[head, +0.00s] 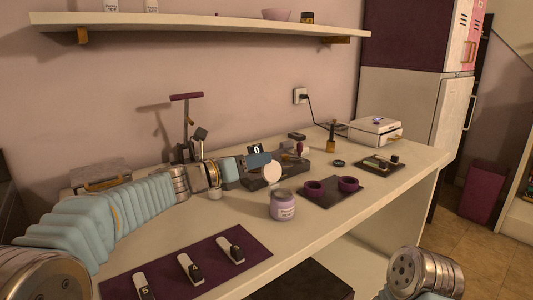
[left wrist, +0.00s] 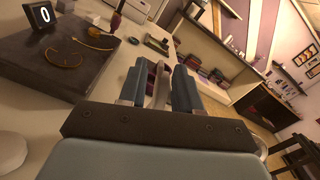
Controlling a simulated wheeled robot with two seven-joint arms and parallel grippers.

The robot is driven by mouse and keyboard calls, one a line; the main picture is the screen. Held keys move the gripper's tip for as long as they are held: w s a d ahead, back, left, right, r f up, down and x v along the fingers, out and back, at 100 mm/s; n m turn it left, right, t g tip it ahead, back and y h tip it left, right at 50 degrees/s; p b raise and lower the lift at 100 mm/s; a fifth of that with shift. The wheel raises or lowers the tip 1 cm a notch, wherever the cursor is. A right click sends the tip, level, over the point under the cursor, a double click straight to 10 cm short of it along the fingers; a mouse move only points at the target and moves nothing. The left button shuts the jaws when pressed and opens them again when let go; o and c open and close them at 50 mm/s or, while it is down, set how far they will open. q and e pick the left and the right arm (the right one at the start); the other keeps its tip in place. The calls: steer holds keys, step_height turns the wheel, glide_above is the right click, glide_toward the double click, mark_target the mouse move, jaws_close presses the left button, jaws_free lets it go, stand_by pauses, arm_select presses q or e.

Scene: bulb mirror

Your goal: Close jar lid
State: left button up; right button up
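The jar (head: 284,206) is a small lilac jar with a pale label. It stands upright on the counter near the middle of the head view, and no lid shows on its top. A pale round lid (head: 272,173) is on edge at the tip of my left gripper (head: 259,161), above and slightly left of the jar, apart from it. In the left wrist view the two blue fingers (left wrist: 158,88) are closed on the lid (left wrist: 160,86), seen edge-on as a thin grey-white band. My right gripper is out of view; only part of the right arm shows at lower right.
A dark station with a "0" display (left wrist: 44,15) is behind the left gripper. A purple mat (head: 205,264) with numbered tags lies in front. A white box (head: 376,131) is at the far right.

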arm_select(q)
steer(key=shift+x, duration=1.7)
steer(key=shift+s, duration=0.1)
steer(key=shift+c, duration=0.3)
jaws_close()
steer(key=shift+r, duration=0.1)
